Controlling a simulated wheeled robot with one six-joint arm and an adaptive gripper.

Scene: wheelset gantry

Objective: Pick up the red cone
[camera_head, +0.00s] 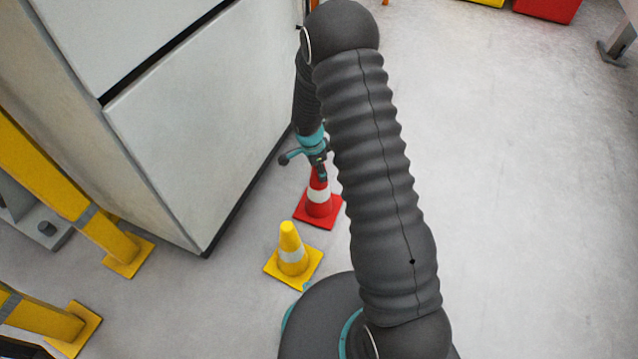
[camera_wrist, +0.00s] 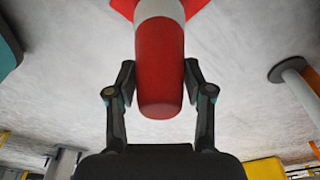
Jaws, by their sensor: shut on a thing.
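The red cone (camera_head: 318,204) has a white band and a square red base. In the head view it stands upright, its base on or close to the floor. My gripper (camera_head: 321,172) is at the cone's top, and my arm covers part of the view beside it. In the wrist view the red cone (camera_wrist: 160,65) sits between the two fingers of my gripper (camera_wrist: 159,85), with its rounded tip toward the palm. The fingers are shut on the cone's upper part.
A large grey cabinet (camera_head: 200,120) is at the left. Yellow posts (camera_head: 108,238) stand at the far left.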

